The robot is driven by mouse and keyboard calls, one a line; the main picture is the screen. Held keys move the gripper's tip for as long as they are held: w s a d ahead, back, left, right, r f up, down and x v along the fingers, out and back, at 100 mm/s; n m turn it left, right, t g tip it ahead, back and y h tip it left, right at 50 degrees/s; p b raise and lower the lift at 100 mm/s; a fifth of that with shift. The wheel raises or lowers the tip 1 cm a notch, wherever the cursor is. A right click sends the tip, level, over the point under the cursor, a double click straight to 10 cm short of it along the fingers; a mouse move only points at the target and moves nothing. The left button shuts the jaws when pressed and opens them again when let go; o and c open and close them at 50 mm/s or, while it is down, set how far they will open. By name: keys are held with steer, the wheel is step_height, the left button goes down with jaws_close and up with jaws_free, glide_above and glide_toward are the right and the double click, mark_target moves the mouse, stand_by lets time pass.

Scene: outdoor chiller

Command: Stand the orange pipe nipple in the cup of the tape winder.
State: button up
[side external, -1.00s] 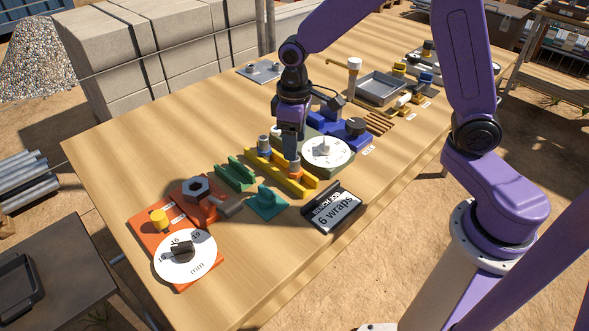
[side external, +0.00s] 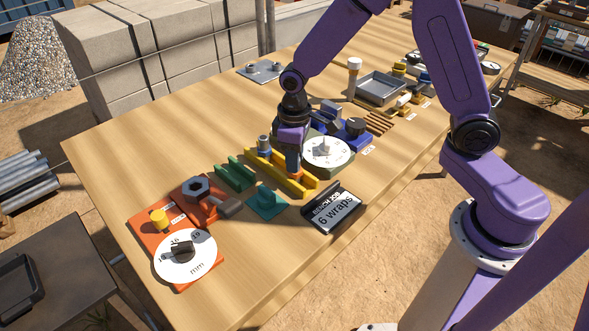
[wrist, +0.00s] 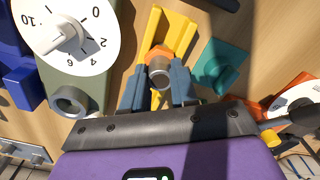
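The orange pipe nipple (wrist: 161,52) has a grey round end facing the wrist camera. It is at the near end of the yellow holder (wrist: 178,28). In the side view the nipple (side external: 296,173) shows as a small orange patch below my fingers. My gripper (wrist: 159,72) has one blue-grey finger on each side of the nipple. Any gap between fingers and nipple is too small to judge. The tape winder (wrist: 85,85) has a white numbered dial and an open, empty-looking grey cup (wrist: 70,102), left of my gripper in the wrist view.
A teal block (side external: 266,201) and a green block (side external: 235,177) stand close to the holder. A "6 wraps" sign (side external: 334,208) is in front. A blue device (side external: 355,133) stands beyond the winder. An orange station (side external: 190,255) with an mm dial is at left.

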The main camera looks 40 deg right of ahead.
jaws_close()
steer(key=shift+r, duration=3.55)
steer(key=shift+o, duration=0.4)
jaws_free()
jaws_close()
